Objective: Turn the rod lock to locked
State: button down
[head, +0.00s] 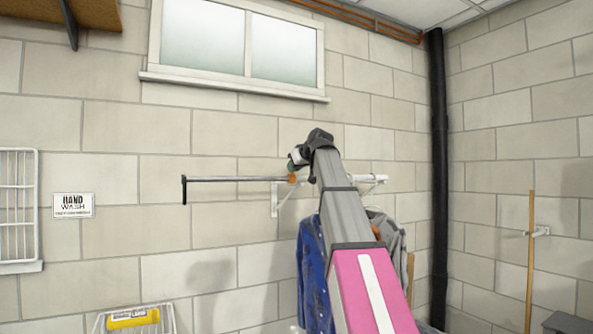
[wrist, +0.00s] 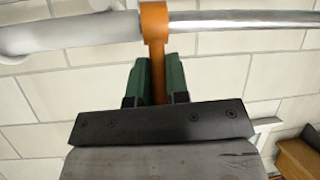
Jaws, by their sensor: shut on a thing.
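The rod lock is an orange collar (wrist: 154,22) around the rod, with an orange lever hanging from it. In the wrist view my gripper (wrist: 158,80) has its two green fingers shut on the lever from both sides, just below the collar. The lower end of the lever is hidden by my gripper. In the head view a small orange part of the rod lock (head: 292,178) shows beside my gripper (head: 295,163), which is mostly hidden behind my arm. The rod (head: 232,179) is horizontal, with a shiny metal part and a thicker white part (wrist: 65,33).
A blue shirt (head: 312,265) and a grey garment (head: 388,236) hang below the rod, partly behind my arm. A white bracket (head: 279,205) holds the rod at the block wall. A black pipe (head: 438,180) stands at right.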

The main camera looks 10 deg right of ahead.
jog(key=g, duration=0.1)
jog(key=w+g, duration=0.1)
jog(key=r+g+h, duration=0.1)
jog(key=shift+w+a, duration=0.25)
jog(key=shift+w, duration=0.15)
jog(key=shift+w+a+f+g+h, duration=0.1)
jog(key=shift+w+g+h, duration=0.15)
jog(key=shift+g, duration=0.35)
jog(key=shift+w+a+f+g+h, duration=0.15)
jog(key=shift+g+h, duration=0.1)
jog(key=shift+g, duration=0.35)
jog(key=c, duration=1.1)
grip_release()
jog(key=shift+r, duration=0.15)
jog(key=v, duration=1)
jog(key=shift+r, duration=0.3)
